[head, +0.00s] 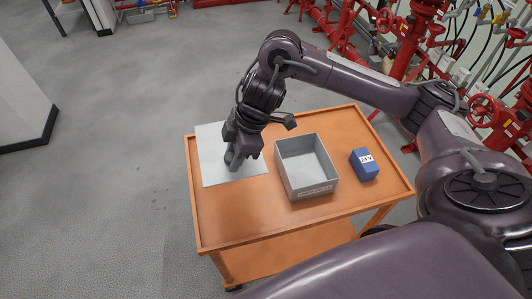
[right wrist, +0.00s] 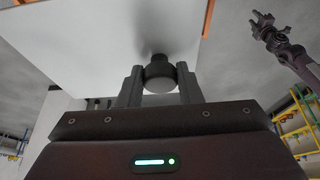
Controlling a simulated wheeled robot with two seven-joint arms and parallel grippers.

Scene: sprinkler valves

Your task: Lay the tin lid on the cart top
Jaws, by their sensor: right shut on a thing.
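The tin lid (head: 218,165) is a flat, pale grey sheet over the left part of the orange cart top (head: 225,215). Its far edge reaches slightly past the cart's back edge in the head view. My right gripper (head: 234,160) is above it, shut on its round dark knob (right wrist: 160,70), which sits between the fingers in the right wrist view. The lid (right wrist: 90,45) fills much of that view. I cannot tell whether it touches the cart. My left gripper (right wrist: 263,20) shows small at the upper right of the right wrist view and looks open and empty.
An open grey tin (head: 308,190) stands mid-cart, right of the lid. A blue labelled box (head: 364,165) stands further right. The front strip of the cart top is clear. Red pipes and valves (head: 485,110) stand behind and right.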

